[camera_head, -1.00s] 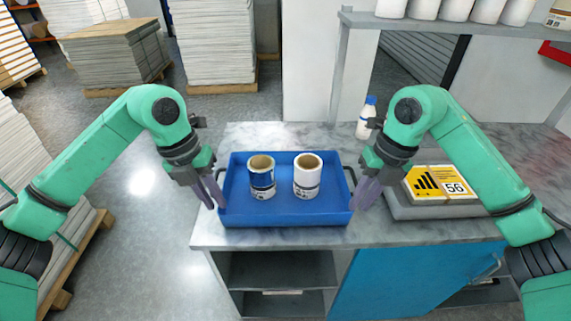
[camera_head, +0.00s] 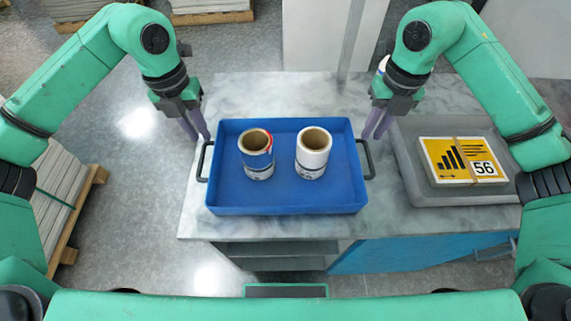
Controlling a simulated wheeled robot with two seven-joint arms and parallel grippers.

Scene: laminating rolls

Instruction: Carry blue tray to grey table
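The blue tray (camera_head: 287,208) lies flat on the grey marbled table top (camera_head: 195,215). It has a black handle at each side, the left handle (camera_head: 204,161) and the right handle (camera_head: 369,160). Two rolls stand upright in it: a blue-and-white roll (camera_head: 258,162) and a white roll (camera_head: 312,158). My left gripper (camera_head: 197,132) is open and empty, with its fingers pointing down just beyond the left handle. My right gripper (camera_head: 373,130) is open and empty, likewise just beyond the right handle. Both handles are clear of the fingers.
A grey case (camera_head: 460,197) with a yellow card marked 56 (camera_head: 462,160) lies on the table to the right of the tray. A bottle (camera_head: 383,64) is partly hidden behind my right gripper. Stacked boards on a pallet (camera_head: 65,185) stand on the floor at left.

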